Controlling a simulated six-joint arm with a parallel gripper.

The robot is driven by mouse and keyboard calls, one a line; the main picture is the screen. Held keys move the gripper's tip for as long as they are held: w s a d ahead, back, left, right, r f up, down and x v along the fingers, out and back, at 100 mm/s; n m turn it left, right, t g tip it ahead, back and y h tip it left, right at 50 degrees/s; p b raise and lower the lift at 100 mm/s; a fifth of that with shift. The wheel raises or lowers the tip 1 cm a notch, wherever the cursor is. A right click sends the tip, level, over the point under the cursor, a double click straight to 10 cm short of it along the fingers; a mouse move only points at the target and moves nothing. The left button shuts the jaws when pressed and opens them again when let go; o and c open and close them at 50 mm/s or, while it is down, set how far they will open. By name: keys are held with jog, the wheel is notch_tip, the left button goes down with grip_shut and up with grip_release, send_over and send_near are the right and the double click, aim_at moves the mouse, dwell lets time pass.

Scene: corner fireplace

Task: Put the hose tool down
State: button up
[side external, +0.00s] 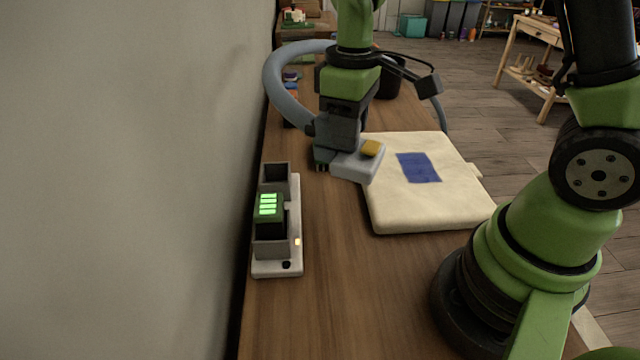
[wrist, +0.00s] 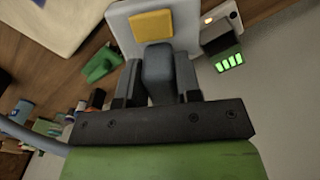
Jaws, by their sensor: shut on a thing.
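The hose tool (side external: 352,166) has a flat light-grey head with a yellow patch and a blue-grey hose (side external: 277,85) looping up behind my arm. My gripper (side external: 325,150) is shut on its grey neck. In the wrist view, the tool's head (wrist: 120,22) lies beyond my gripper (wrist: 158,78), with the neck between both fingers. In the side view, the head appears just left of the cream pad's edge, over the wooden bench. I cannot tell whether it touches the bench or the pad.
The cream pad (side external: 405,205) with a blue patch (side external: 418,167) lies on the bench (side external: 325,290). A charger (side external: 294,225) holding a green-lit battery (side external: 268,206) stands by the wall. A black bin (side external: 391,82) is behind. A small green object (wrist: 102,65) shows beside the tool. The bench's near part is clear.

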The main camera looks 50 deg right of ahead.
aim_at(342, 153)
jog(key=m, duration=0.3)
jog(key=shift+d+r, duration=0.1)
jog(key=shift+r, duration=0.15)
jog(key=n, duration=0.3)
jog(key=shift+f, duration=0.25)
jog(key=n, duration=0.4)
jog(key=shift+a+f+n, duration=0.3)
jog(key=shift+f, duration=0.1)
jog(key=n, duration=0.2)
jog(key=shift+f+n, duration=0.2)
jog(key=shift+n, duration=0.2)
jog(key=n, duration=0.4)
jog(key=shift+a+f+n, duration=0.2)
jog(key=shift+f+n, duration=0.15)
jog(key=shift+n, duration=0.05)
jog(key=n, duration=0.5)
jog(key=shift+a+f, duration=0.2)
jog(key=shift+f, duration=0.15)
jog(key=n, duration=0.3)
jog(key=f+n, duration=0.1)
jog(key=n, duration=0.2)
jog(key=shift+a, duration=0.15)
notch_tip(342, 153, down, 10)
jog(key=shift+r, duration=0.25)
